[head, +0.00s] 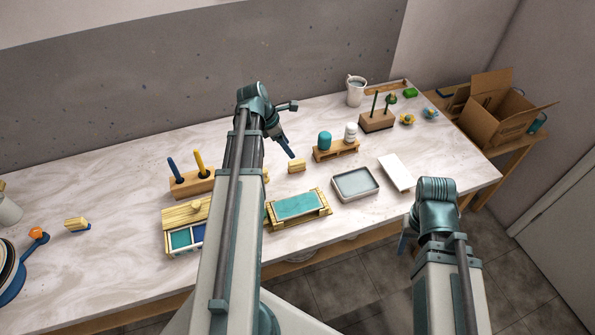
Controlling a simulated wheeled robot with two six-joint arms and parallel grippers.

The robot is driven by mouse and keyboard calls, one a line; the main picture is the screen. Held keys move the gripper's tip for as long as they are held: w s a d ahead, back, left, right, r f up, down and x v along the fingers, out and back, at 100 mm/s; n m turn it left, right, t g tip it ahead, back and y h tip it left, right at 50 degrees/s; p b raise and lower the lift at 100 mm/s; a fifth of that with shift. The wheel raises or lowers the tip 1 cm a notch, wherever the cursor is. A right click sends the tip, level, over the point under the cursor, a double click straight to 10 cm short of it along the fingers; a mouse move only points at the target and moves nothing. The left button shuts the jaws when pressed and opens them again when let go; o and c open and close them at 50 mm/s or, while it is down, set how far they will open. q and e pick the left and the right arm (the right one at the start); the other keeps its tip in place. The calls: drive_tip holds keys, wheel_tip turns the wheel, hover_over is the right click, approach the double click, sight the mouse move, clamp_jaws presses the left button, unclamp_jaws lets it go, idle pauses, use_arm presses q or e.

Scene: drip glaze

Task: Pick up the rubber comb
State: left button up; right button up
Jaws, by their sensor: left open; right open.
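A small wooden block (296,166), which could be the rubber comb, stands on the marble table right of centre. A similar wooden piece with a blue lower edge (76,224) lies at the far left; I cannot tell for sure which is the comb. My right gripper (405,242) is low at the table's front edge, mostly hidden behind my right arm.
Around the block stand a wooden holder with two handled tools (192,184), a rack with two jars (336,150), a teal slab on a wooden frame (300,206) and a grey tray (355,183). A mug (356,90) stands behind. A cardboard box (500,110) is far right.

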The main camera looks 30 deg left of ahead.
sight(296, 162)
use_arm(q)
drive_tip(key=b+x, duration=0.3)
drive_tip(key=x, duration=0.2)
drive_tip(key=shift+b, duration=0.3)
drive_tip(key=shift+f, duration=0.15)
drive_tip(key=b+x, duration=0.4)
drive_tip(key=shift+s+a+f+b, duration=0.1)
drive_tip(key=shift+s+f+b, duration=0.1)
drive_tip(key=shift+f+b, duration=0.15)
drive_tip(key=shift+w+f, duration=0.1)
drive_tip(key=shift+f, duration=0.2)
drive_tip(key=shift+r, duration=0.1)
clamp_jaws()
